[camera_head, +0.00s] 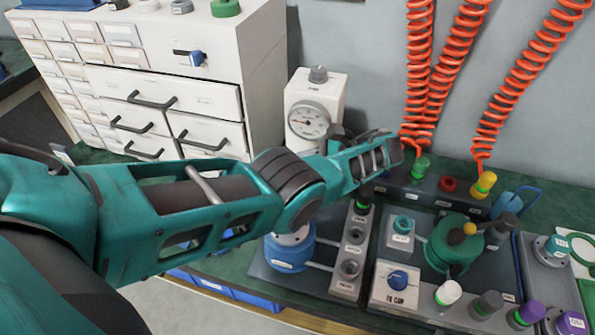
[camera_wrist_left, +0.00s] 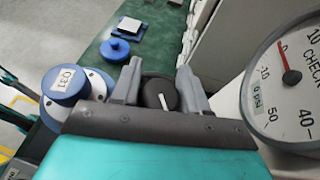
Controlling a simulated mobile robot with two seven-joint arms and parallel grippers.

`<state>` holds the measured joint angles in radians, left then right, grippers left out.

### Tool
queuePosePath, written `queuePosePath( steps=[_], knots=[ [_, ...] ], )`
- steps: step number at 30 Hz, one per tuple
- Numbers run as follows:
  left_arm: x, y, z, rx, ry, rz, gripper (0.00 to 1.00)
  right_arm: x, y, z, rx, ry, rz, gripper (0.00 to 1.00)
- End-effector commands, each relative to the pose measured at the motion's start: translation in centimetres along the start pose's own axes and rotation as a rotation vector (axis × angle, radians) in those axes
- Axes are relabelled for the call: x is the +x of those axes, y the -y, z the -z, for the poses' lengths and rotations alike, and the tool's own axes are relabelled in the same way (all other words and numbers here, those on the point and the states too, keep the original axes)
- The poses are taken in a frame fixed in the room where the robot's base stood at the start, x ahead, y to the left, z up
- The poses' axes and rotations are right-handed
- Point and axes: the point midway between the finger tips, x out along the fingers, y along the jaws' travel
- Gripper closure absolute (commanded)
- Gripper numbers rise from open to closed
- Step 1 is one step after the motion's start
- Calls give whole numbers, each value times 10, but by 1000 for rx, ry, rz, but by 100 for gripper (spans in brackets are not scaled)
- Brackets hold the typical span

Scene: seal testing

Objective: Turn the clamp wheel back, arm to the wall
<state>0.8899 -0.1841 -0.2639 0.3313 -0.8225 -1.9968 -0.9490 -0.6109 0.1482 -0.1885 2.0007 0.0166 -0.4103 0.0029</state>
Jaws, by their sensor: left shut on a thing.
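My left gripper (camera_wrist_left: 158,92) is shut on a black knob (camera_wrist_left: 158,102) with a white pointer mark, one grey finger on each side. In the head view my left arm reaches across from the left to beside the white gauge box (camera_head: 327,90), and its fingers are hard to make out. A round green fixture (camera_head: 440,255) stands at the right, with a yellow knob (camera_head: 469,229) and a black ball (camera_head: 456,237) on top and a dark arm toward its upper right. I cannot tell which part is the clamp wheel. My right gripper is out of view.
The pressure gauge (camera_wrist_left: 285,80) is close to my left gripper on the right of the wrist view. A blue-lidded cylinder (camera_wrist_left: 70,88) stands at the left. Drawers (camera_head: 185,100) stand behind my arm. Red coiled hoses (camera_head: 440,65) hang at the wall. Several caps crowd the right panel.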

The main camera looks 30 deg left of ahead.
Motion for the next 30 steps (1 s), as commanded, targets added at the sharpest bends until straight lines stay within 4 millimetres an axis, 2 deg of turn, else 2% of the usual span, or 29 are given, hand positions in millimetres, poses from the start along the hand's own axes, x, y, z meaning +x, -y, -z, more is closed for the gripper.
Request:
queuePosePath(
  steps=[12, 28, 29, 30],
  knots=[
    [2, -1, 0, -51, 2, -108, 100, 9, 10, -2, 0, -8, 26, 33],
    [1, -3, 0, -51, 3, -121, 100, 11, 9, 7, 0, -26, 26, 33],
    [1, -3, -1, -51, 3, -121, 54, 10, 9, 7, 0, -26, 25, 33],
    [1, -3, 0, -51, 3, -121, 50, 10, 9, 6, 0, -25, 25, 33]
  ],
)
